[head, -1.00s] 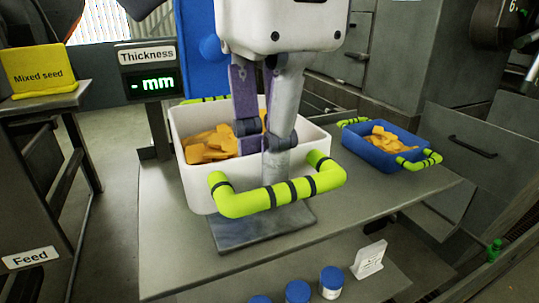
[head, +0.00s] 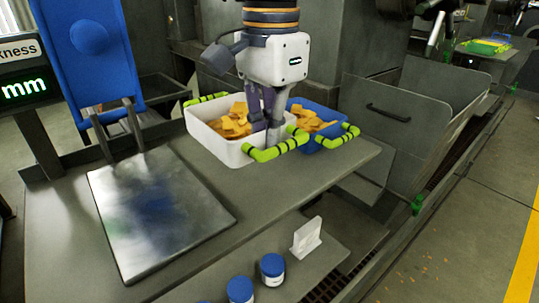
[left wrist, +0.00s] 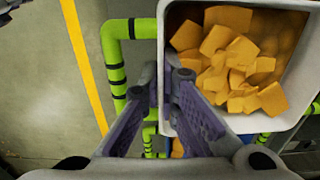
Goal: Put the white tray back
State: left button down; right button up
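The white tray (head: 222,148), filled with orange-yellow chunks, is at the far right part of the bench, close beside the blue tray (head: 332,140). It looks level; I cannot tell whether it rests on the bench. My left gripper (head: 268,136) points down at its near wall, by the green handle. In the left wrist view the fingers (left wrist: 162,85) are on either side of the wall of the white tray (left wrist: 238,123), pinching it. The blue tray holds similar chunks and is partly hidden behind the white one. My right gripper is out of view.
The bare metal scale plate (head: 150,225) lies at left, with its thickness display (head: 22,88) and blue panel behind. Blue-capped jars (head: 271,268) and a small white sign (head: 307,236) stand on the lower front shelf. The bench between plate and trays is clear.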

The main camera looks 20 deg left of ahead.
aim_at(269, 177)
pick_arm(q)
jog(key=shift+w+a+f, duration=0.2)
jog(key=shift+w+f, duration=0.35)
jog(key=shift+f, duration=0.15)
jog(key=f, duration=0.3)
jog(key=shift+w+a+f, duration=0.1)
jog(key=shift+w+f, duration=0.25)
jog(key=shift+f, duration=0.05)
jog(key=c, duration=2.3)
grip_release()
jog(key=shift+f, duration=0.15)
jog(key=o, duration=0.5)
